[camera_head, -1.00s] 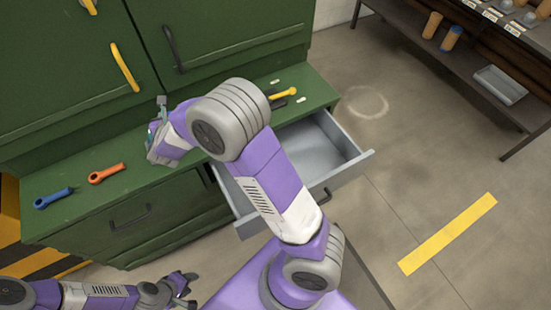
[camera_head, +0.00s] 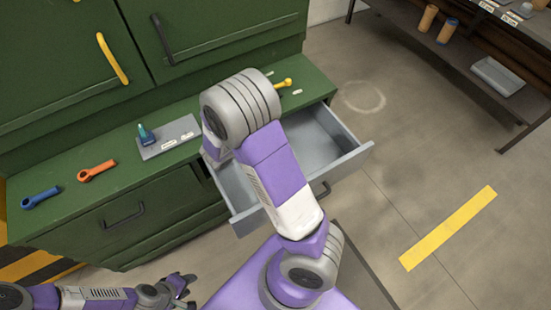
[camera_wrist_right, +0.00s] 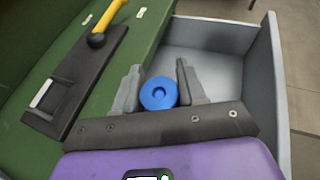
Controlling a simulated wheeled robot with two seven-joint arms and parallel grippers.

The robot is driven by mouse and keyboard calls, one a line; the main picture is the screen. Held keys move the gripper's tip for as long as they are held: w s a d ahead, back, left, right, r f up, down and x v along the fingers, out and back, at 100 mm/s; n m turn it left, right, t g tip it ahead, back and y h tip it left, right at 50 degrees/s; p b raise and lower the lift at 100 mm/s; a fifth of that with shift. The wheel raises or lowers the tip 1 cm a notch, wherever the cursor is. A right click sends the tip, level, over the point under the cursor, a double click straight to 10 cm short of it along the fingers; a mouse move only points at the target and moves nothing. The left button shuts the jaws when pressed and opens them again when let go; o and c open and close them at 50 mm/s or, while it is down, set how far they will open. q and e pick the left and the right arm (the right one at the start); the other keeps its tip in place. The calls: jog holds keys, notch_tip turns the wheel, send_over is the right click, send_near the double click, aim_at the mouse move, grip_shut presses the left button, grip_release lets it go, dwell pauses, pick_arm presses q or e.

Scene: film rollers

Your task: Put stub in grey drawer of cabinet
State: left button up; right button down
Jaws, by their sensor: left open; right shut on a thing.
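In the head view my right arm hides this gripper and the piece. The grey drawer (camera_head: 355,160) is pulled out of the green cabinet (camera_head: 110,205), and its visible inside is empty. My left gripper (camera_head: 188,288) is open and empty, low at the front left.
On the cabinet top are a blue tool (camera_head: 40,197), an orange tool (camera_head: 96,171) and a grey plate (camera_head: 178,136) with a teal-and-blue piece (camera_head: 146,134). A yellow-handled tool (camera_wrist_right: 108,18) lies on a dark tray (camera_wrist_right: 75,80).

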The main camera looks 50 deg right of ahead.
jog(key=s+d+f+m+g+b, duration=0.1)
jog(key=s+f+m+g+b, duration=0.1)
jog(key=f+b, duration=0.2)
jog(key=s+d+f+m+g+y+b, duration=0.1)
jog(key=s+d+f+m+g+b, duration=0.1)
jog(key=f, duration=0.7)
jog(key=s+d+f+m+g+b, duration=0.2)
jog(key=s+f+m+g+b, duration=0.1)
jog(key=f, duration=0.4)
jog(key=shift+s+f+m+g+y+b, duration=0.35)
jog(key=shift+g+b, duration=0.25)
jog(key=shift+b, duration=0.75)
jog(key=shift+s+r, duration=0.1)
jog(key=shift+r, duration=0.1)
jog(key=shift+f, duration=0.1)
jog(key=c, duration=0.6)
grip_release()
jog(key=shift+a, duration=0.1)
jog(key=shift+c, duration=0.2)
